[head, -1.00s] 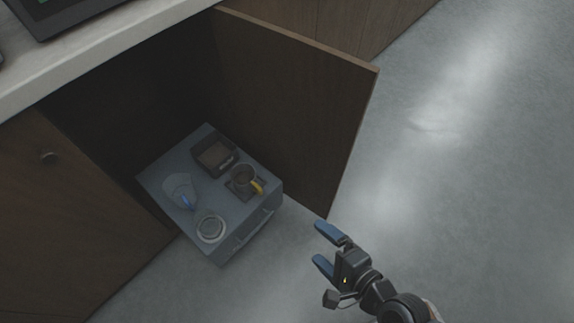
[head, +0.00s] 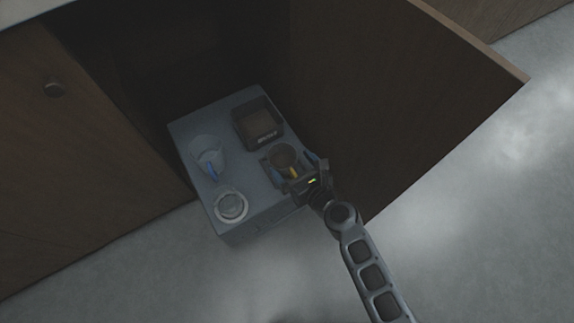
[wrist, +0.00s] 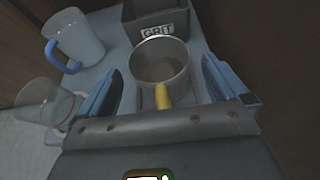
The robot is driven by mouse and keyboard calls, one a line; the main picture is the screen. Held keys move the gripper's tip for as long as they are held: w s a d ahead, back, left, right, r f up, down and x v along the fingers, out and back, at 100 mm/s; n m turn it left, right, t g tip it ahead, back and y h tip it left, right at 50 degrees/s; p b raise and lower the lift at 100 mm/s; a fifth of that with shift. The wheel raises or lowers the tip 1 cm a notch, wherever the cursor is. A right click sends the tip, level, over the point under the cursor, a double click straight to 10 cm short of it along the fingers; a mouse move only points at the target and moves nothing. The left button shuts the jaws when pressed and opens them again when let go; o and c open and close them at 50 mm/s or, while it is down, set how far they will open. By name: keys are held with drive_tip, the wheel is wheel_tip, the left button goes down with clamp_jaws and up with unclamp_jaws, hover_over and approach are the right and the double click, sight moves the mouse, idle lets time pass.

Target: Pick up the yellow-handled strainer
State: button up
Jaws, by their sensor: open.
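The yellow-handled strainer (wrist: 162,62) is a round metal cup with a short yellow handle. In the wrist view its handle points toward my gripper (wrist: 160,92). My gripper is open, with one blue finger on each side of the handle, and nothing is held. In the head view the strainer (head: 283,156) sits on a dark square base at the right edge of the grey drawer unit (head: 262,204). My gripper (head: 296,168) is at that edge, its fingers around the yellow handle. I cannot tell whether they touch it.
A dark bin labelled GRIT (wrist: 155,16) stands behind the strainer. The open cabinet door (head: 400,100) stands close on the right.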

sight(275, 148)
drive_tip(key=b+x, duration=0.1)
drive_tip(key=x, duration=0.2)
drive_tip(key=shift+w+a+f, duration=0.1)
drive_tip(key=shift+a+f, duration=0.15)
drive_tip(key=shift+a, duration=0.05)
drive_tip(key=shift+w+a, duration=0.1)
drive_tip(key=shift+w, duration=0.1)
drive_tip(key=shift+c, duration=0.2)
drive_tip(key=c, duration=0.9)
drive_tip(key=shift+o, duration=0.2)
drive_tip(key=shift+r, duration=0.15)
